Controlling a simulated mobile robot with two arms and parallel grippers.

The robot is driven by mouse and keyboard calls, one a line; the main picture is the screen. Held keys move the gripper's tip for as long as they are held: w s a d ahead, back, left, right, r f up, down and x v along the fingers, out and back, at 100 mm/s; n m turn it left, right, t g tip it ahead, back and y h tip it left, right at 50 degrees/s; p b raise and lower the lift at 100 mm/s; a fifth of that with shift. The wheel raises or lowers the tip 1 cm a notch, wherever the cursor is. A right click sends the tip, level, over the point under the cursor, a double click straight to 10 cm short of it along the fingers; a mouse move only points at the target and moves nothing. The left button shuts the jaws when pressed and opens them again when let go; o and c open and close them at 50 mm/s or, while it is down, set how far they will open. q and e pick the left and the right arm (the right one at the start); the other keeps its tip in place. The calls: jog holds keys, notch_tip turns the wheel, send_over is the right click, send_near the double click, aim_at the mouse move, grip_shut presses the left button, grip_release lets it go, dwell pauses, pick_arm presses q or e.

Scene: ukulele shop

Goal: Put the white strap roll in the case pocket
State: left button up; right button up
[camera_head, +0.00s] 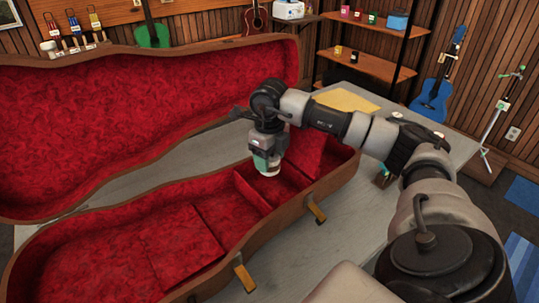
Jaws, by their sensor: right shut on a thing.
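An open instrument case (245,240) with red plush lining lies on a grey table, its lid leaning back at the left. Inside it, a small walled pocket (258,197) sits at the neck end, with more lined room on either side. My right gripper (267,165) points down over the pocket area. It is shut on the white strap roll (271,173), of which only a small pale part shows below the fingers. I cannot tell whether the roll touches the pocket's floor or walls. My left gripper is out of view.
Two brass-coloured latches (244,277) stick out from the case's near side. A yellow sheet (346,100) lies at the table's far end. A blue ukulele (437,88) and a shelf (370,65) stand behind.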

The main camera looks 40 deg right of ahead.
jog(key=shift+f, duration=0.55)
jog(key=shift+f+b, duration=0.35)
jog(key=shift+b, duration=0.15)
jog(key=shift+f+b, duration=0.95)
jog(key=shift+f, duration=0.4)
pick_arm(q)
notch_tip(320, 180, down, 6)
jog(key=b, duration=0.3)
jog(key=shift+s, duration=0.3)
pick_arm(e)
jog(key=shift+f, duration=2.15)
jog(key=o, duration=1)
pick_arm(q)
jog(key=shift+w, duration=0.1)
pick_arm(e)
jog(key=shift+o, duration=0.2)
jog(key=shift+o, duration=0.2)
jog(key=shift+o, duration=1.2)
jog(key=shift+f, duration=0.1)
